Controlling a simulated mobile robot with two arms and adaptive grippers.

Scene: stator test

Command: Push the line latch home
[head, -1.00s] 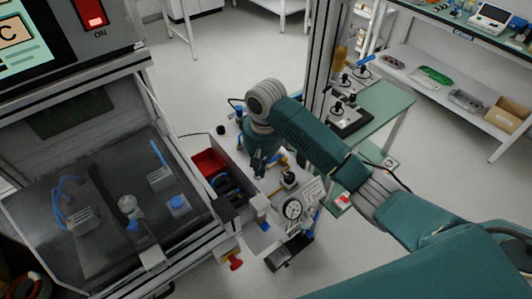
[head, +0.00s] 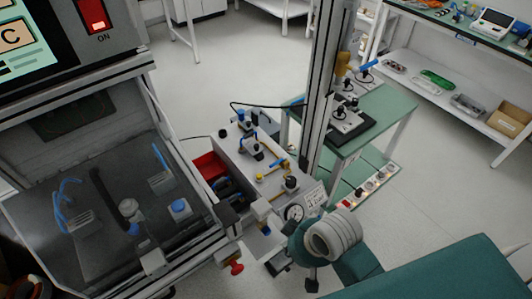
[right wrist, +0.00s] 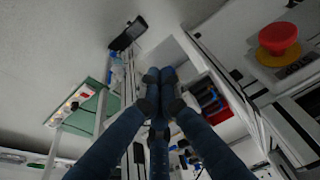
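A white line unit (head: 232,152) stands in the middle of the head view. It carries yellow and blue valve fittings (head: 279,165), a black knob (head: 291,183) and a round gauge (head: 294,212). I cannot tell for certain which part is the line latch. My right arm comes in at the lower right, with its wrist beside the front of the unit below the gauge. My left gripper is not in view.
A machine with a dark tray (head: 95,215) stands at the left. A red emergency knob (head: 236,267) is at its front corner and shows large in the right wrist view (right wrist: 278,38). A green table (head: 385,105) stands behind a metal post. Open floor lies beyond.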

